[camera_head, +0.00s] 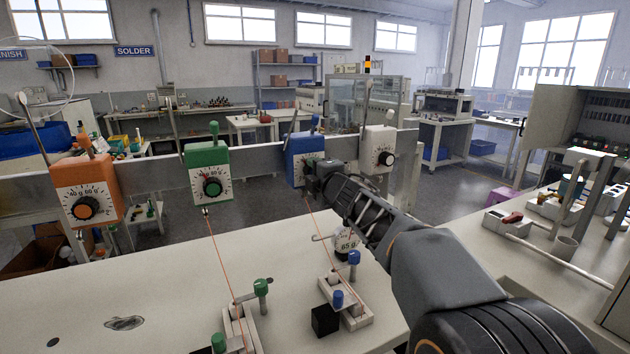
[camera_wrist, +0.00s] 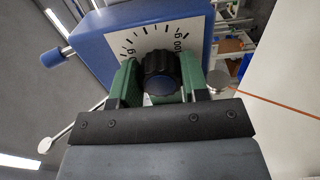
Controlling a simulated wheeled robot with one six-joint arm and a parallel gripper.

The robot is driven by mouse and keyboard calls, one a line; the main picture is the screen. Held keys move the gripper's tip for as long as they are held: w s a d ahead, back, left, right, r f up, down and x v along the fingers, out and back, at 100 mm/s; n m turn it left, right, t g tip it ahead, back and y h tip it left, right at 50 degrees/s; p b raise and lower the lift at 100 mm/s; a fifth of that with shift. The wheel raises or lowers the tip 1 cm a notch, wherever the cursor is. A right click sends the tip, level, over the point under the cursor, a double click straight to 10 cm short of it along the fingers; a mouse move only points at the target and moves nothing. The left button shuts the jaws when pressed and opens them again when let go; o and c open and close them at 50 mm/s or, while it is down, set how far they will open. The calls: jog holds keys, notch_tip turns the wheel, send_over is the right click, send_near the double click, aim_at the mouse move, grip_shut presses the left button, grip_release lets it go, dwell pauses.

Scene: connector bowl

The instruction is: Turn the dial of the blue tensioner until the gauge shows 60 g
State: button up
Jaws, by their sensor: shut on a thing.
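The blue tensioner (camera_head: 303,146) hangs on the metal rail, third from the left; its blue body also shows in the wrist view (camera_wrist: 95,45). My gripper (camera_wrist: 160,64) is shut on its black dial (camera_wrist: 160,84), with one green finger on each side of the knob. In the head view my gripper (camera_head: 318,178) covers most of the dial and scale. The white scale plate (camera_wrist: 140,40) is partly visible above the knob; its pointer setting is unclear. The round gauge (camera_head: 347,246), partly behind my arm, reads 65 g.
Orange (camera_head: 86,190), green (camera_head: 208,170) and white (camera_head: 378,150) tensioners hang on the same rail. Thin wires run down to winding fixtures with green (camera_head: 261,288) and blue (camera_head: 354,258) knobs. A black block (camera_head: 325,320) stands beside the blue-knobbed fixture. The bench's left part is mostly clear.

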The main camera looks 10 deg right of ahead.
jog(key=shift+n+b, duration=0.9)
jog(key=shift+n, duration=1.4)
jog(key=o, duration=0.9)
jog(key=shift+s+r, duration=0.1)
jog(key=shift+s, duration=0.05)
jog(key=s+d, duration=0.1)
jog(key=s, duration=0.8)
jog(key=s+d+p, duration=0.1)
jog(key=s, duration=0.3)
jog(key=shift+s+d, duration=0.15)
jog(key=shift+d, duration=0.15)
